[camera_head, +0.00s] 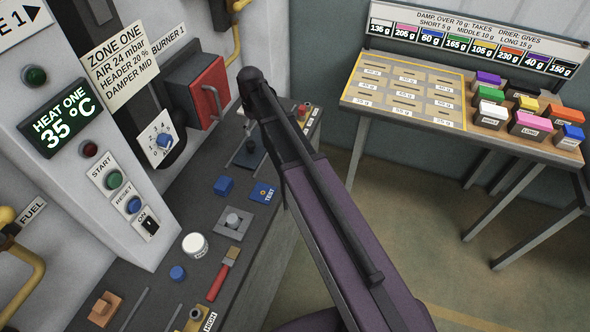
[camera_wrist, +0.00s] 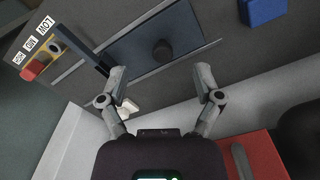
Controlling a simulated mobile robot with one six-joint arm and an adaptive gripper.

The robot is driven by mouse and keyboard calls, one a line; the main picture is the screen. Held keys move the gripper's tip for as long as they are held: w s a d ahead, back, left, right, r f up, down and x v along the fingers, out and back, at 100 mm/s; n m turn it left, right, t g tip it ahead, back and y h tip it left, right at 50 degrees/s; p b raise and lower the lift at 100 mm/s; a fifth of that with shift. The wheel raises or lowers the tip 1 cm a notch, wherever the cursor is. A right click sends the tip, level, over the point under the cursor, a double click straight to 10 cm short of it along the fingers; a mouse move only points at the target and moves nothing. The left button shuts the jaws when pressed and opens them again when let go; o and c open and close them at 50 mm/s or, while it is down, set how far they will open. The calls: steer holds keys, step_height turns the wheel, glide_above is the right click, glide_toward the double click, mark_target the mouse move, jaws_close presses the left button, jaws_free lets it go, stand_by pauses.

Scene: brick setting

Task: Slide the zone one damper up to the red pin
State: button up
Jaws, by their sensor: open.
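A dark slide plate with a black round knob (camera_wrist: 162,52), which I take to be the zone one damper, lies on the bench top in the wrist view. In the head view the knob (camera_head: 250,146) shows just left of my arm. My gripper (camera_wrist: 162,72) is open and empty. Its fingertips are spread either side of the knob's line, with the knob a little beyond them in the picture; the height gap is unclear. A red piece (camera_wrist: 33,70) sits beside a yellow one at the left; whether it is the red pin I cannot tell.
A red burner door (camera_head: 208,93) with a handle stands beside the bench; its red face (camera_wrist: 258,155) is near my right finger. A blue block (camera_wrist: 262,10) lies past the plate. Several loose items, including a white jar (camera_head: 195,245), lie along the bench.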

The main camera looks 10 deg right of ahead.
steer(key=s+d+f+m+b, duration=0.2)
steer(key=s+d, duration=0.2)
steer(key=s, duration=0.3)
steer(key=s+d+f+m+b, duration=0.2)
steer(key=s+d, duration=0.3)
steer(key=s, duration=0.3)
steer(key=shift+s+d+f+b, duration=0.2)
steer(key=shift+d+f+b, duration=0.05)
steer(key=shift+f+b, duration=0.5)
step_height(320, 180, up, 7)
steer(key=n+p, duration=0.5)
steer(key=p, duration=0.3)
glide_above(250, 143)
steer(key=shift+s+f+b, duration=0.1)
steer(key=shift+f+b, duration=0.05)
steer(key=shift+b, duration=0.35)
step_height(250, 143, down, 13)
steer(key=b, duration=1.3)
steer(key=shift+f, duration=0.15)
